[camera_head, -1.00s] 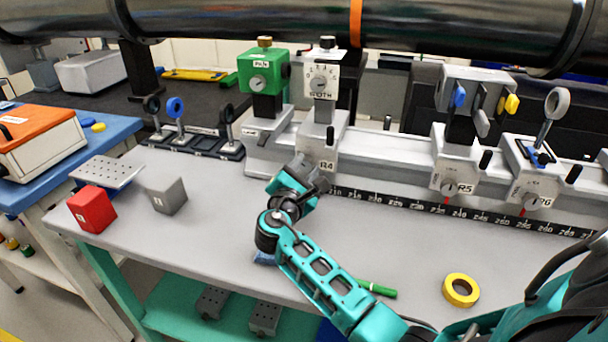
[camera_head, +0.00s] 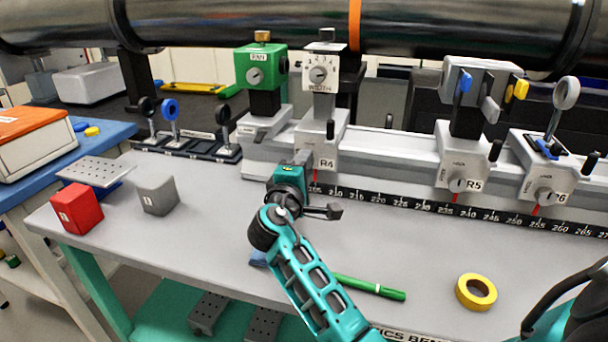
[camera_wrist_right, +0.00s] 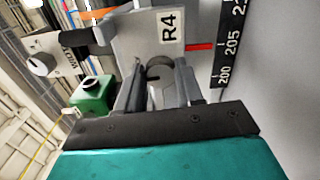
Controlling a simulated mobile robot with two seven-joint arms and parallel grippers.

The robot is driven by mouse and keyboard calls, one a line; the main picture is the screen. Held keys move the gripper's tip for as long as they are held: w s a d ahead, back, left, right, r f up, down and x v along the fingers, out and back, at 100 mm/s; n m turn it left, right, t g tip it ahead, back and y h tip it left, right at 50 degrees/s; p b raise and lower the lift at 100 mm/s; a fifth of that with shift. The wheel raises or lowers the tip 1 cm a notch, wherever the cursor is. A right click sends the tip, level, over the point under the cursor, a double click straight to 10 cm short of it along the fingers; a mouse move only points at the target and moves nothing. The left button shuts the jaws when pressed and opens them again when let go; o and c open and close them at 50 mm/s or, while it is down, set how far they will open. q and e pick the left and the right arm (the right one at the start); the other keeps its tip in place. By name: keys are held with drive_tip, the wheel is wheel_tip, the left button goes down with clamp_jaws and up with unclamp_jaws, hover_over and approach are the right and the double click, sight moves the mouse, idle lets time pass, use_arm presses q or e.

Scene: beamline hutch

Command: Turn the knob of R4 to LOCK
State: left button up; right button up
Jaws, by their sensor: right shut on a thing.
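The R4 carrier (camera_head: 327,146) stands on the rail with a white slit box (camera_head: 321,74) on top. It also shows in the right wrist view (camera_wrist_right: 150,35), with its R4 label and a red pointer. Its knob (camera_wrist_right: 160,69) is round and grey and sits between my right gripper's fingers. My right gripper (camera_wrist_right: 163,85) is shut on the knob; in the head view the gripper (camera_head: 301,160) reaches the carrier's front face. The fingers hide much of the knob, and I cannot read its lock marking. My left gripper is not in view.
The R5 carrier (camera_head: 461,165) and R6 carrier (camera_head: 545,175) stand farther right on the rail. A green box (camera_head: 262,67) is just left of R4. A green marker (camera_head: 370,287), yellow tape roll (camera_head: 476,292), red block (camera_head: 77,209) and grey block (camera_head: 157,195) lie on the bench.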

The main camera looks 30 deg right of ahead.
drive_tip(key=shift+m+b, duration=0.3)
drive_tip(key=shift+m, duration=0.2)
drive_tip(key=o, duration=1)
drive_tip(key=shift+o, duration=0.2)
